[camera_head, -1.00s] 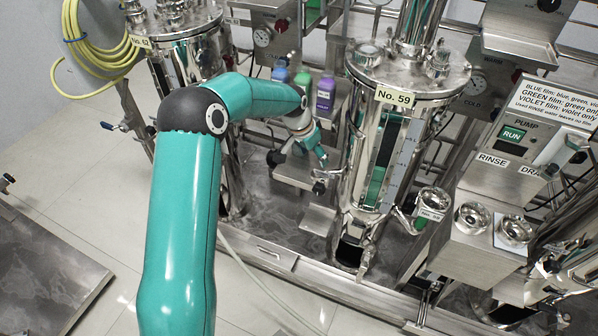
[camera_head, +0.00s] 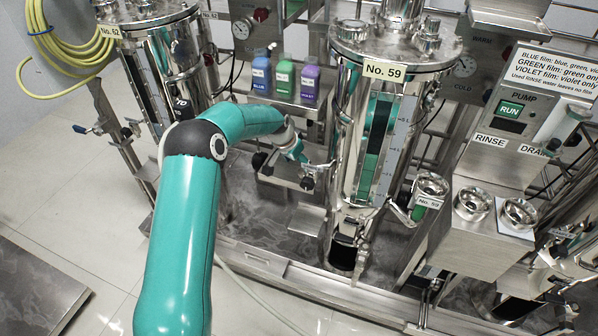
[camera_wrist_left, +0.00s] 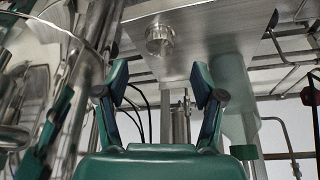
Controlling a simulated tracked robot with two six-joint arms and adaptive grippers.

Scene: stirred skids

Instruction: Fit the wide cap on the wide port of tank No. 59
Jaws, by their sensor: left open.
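Tank No. 59 (camera_head: 349,150) is a shiny upright steel cylinder with a sight window, right of centre in the head view. Its lid (camera_head: 383,50) carries several metal fittings, including a short one at left (camera_head: 352,30) and one at right (camera_head: 428,40). I cannot tell which is the wide port, and I cannot make out the wide cap. My left gripper (camera_head: 308,168) is low, just left of the tank body. In the left wrist view its two fingers (camera_wrist_left: 157,85) stand apart with nothing between them. My right gripper is out of view.
Blue (camera_head: 261,75), green (camera_head: 284,80) and violet (camera_head: 309,84) bottles stand on a shelf behind my left arm. A cup (camera_head: 431,185) and two round steel fittings (camera_head: 473,204) (camera_head: 519,214) are at right. The wrist view shows a round metal fitting (camera_wrist_left: 160,40) under a steel box.

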